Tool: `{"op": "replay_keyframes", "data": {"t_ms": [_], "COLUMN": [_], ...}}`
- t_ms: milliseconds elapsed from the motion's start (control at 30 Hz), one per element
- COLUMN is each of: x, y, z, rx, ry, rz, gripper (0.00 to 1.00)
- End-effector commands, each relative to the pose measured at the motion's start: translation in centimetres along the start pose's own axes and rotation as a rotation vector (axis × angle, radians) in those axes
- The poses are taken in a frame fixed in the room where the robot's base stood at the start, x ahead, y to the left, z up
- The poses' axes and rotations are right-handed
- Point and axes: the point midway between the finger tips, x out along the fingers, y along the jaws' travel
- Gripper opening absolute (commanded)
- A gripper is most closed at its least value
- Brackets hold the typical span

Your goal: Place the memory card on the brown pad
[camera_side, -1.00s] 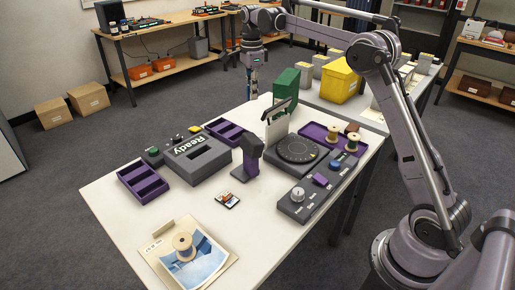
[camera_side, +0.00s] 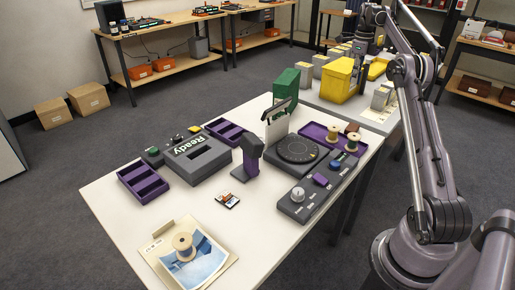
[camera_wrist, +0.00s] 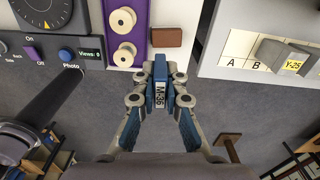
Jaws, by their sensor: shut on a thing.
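In the side view the pad (camera_side: 353,129) sits behind the spools. My gripper is high at the upper right there, too small to read.
The second table (camera_side: 350,110) carries a yellow box (camera_side: 338,80) and grey boxes. A green box (camera_side: 287,84) stands tall.

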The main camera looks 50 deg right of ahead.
Motion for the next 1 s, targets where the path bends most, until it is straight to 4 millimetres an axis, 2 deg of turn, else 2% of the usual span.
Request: {"op": "replay_keyframes", "data": {"t_ms": [167,433,700,1000], "x": [0.1,2.9,8.2,12.1], "y": [-2.2,-1.9,-1.9,-1.9], "z": [-3.0,-2.6,-2.6,-2.6], "rx": [0.089,0.08,0.078,0.078], "ry": [0.0,0.0,0.0,0.0], "rz": [0.0,0.0,0.0,0.0], "gripper": [0.0,0.0,0.0,0.0]}}
